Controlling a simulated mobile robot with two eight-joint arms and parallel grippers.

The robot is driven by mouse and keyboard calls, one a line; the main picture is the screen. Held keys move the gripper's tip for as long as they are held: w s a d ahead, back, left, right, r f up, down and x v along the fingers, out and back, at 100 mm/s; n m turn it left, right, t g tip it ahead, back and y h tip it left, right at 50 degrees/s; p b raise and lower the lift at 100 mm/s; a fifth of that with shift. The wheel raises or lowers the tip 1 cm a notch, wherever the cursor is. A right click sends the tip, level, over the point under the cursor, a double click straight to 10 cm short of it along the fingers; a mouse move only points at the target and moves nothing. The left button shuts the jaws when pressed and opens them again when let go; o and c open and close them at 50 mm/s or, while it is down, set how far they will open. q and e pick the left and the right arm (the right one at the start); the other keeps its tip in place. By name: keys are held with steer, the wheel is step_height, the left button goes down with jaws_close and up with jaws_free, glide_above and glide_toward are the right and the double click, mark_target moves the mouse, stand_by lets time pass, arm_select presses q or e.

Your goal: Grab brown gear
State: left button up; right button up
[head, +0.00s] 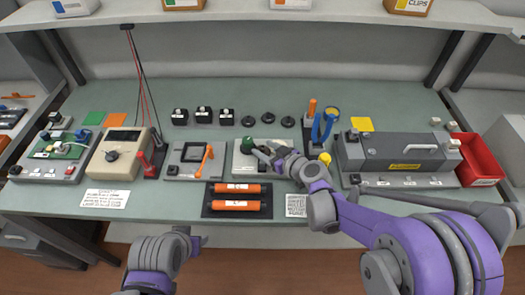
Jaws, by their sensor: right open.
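No gear is clearly brown in the head view. Three small dark round pieces, possibly gears, lie in a loose group at the back middle of the bench: a left one (248,121), a middle one (268,118) and a right one (288,121). My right gripper (264,152) is open, in front of these pieces, beside a green knob-like part (248,142) on a pale fixture (242,172). I cannot tell whether it touches that part. My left gripper (198,242) is low, in front of the bench edge, away from the pieces; its fingers are too small to judge.
Several black blocks (203,115) stand left of the round pieces. Orange rollers (238,188) lie on a dark tray near the front. A tool stand (309,130), a grey machine (402,155) and a red bin (478,158) stand to the right. A shelf overhangs the back.

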jaws_close()
steer(key=shift+r, duration=0.15)
